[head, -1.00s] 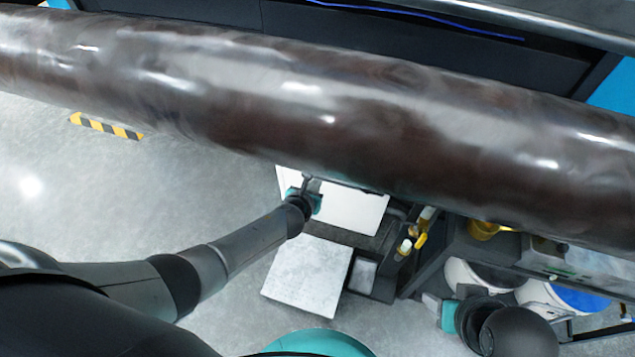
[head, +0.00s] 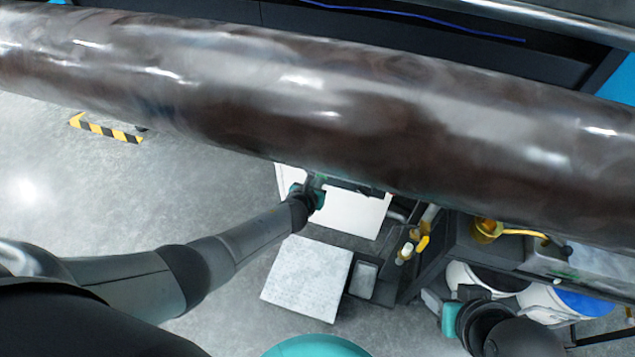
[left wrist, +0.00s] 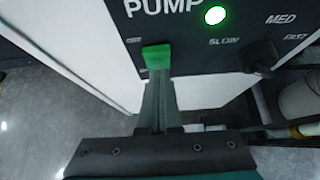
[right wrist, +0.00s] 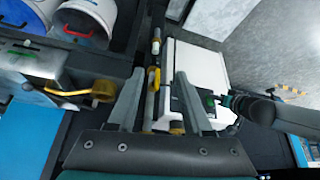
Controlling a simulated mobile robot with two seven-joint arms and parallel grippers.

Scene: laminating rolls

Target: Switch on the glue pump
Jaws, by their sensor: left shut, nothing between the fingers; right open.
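The pump panel (left wrist: 190,30) is black, marked PUMP, and fills the top of the left wrist view. Its round lamp (left wrist: 215,15) glows green. A green switch (left wrist: 157,57) sits below the lettering, right at the tips of my left gripper (left wrist: 160,78). The fingers are shut with nothing between them; they seem to touch the switch, whose lower part they hide. In the head view my left gripper (head: 317,184) is at the panel beneath the big roll. My right gripper (right wrist: 160,78) is open and empty, and shows at the lower right of the head view (head: 432,300).
A dark knob (left wrist: 257,57) marked SLOW, MED and FAST is right of the switch. The large dark roll (head: 300,100) spans above my left gripper. Yellow fittings (head: 487,230) and buckets (head: 590,300) stand at right.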

